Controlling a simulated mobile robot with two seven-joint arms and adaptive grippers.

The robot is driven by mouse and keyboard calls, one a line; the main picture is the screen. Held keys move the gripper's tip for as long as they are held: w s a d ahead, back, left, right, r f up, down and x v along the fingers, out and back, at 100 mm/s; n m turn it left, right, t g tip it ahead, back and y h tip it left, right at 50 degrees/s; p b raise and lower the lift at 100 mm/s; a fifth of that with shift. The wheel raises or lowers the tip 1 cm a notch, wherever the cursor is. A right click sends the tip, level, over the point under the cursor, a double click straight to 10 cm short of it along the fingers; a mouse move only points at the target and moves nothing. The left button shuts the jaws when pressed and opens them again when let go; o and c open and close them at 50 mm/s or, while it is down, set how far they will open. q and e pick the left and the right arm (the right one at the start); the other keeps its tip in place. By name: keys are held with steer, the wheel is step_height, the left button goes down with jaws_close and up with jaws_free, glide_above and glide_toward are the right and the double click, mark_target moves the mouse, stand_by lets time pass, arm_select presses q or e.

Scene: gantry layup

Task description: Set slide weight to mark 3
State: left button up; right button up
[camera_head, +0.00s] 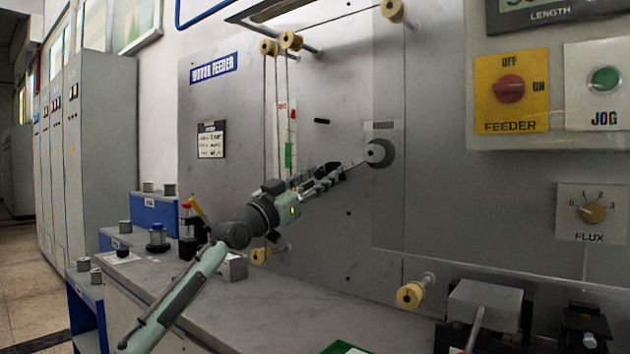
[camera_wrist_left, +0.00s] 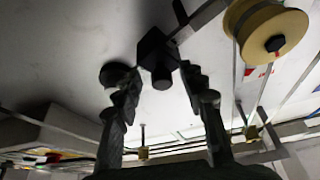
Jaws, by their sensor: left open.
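My left gripper (camera_head: 338,175) is in front of the grey panel, below and left of a round grey hub (camera_head: 376,153). In the left wrist view its two fingers (camera_wrist_left: 160,95) are apart. A dark block with a short round knob (camera_wrist_left: 158,60), apparently the slide weight, sits on a bar (camera_wrist_left: 200,18) ahead of and between the fingertips. I see no contact between fingers and block. In the head view the gripper largely hides the block and bar. No mark numbers are legible along the bar. My right gripper is not in view.
Yellow rollers (camera_head: 291,40) with thin strands stand left of the hub; another roller (camera_wrist_left: 265,28) shows close at right in the wrist view. The feeder switch (camera_head: 509,89) and flux dial (camera_head: 593,212) are at right. A grey bench (camera_head: 270,310) lies below.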

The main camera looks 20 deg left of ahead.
arm_select(q)
steer(key=v, duration=1.2)
